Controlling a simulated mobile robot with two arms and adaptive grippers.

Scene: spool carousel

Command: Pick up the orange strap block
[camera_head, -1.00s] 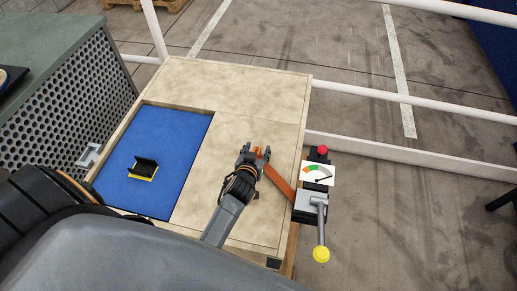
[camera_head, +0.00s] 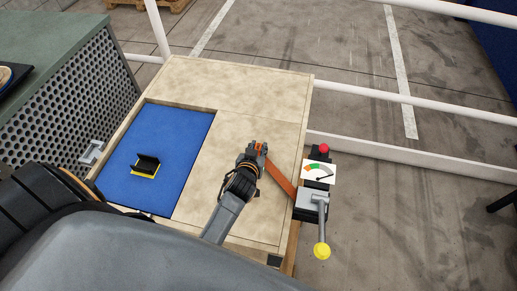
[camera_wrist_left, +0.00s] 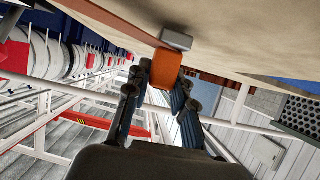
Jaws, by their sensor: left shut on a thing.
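The orange strap block (camera_wrist_left: 166,68) is between the fingers of my left gripper (camera_wrist_left: 160,88) in the left wrist view. In the head view my left gripper (camera_head: 253,151) is shut on the block, whose orange top (camera_head: 260,147) shows between the fingertips over the tan tabletop. An orange-brown strap (camera_head: 279,180) runs from beside the gripper toward the lever box at the right edge. A grey piece (camera_wrist_left: 175,40) sits just beyond the block in the wrist view. My right gripper is not seen.
A blue recessed panel (camera_head: 185,120) in the table's left part holds a black and yellow bracket (camera_head: 146,166). A lever with a yellow knob (camera_head: 321,251), a gauge (camera_head: 319,172) and a red button (camera_head: 324,149) are on the right edge. The table's far part is clear.

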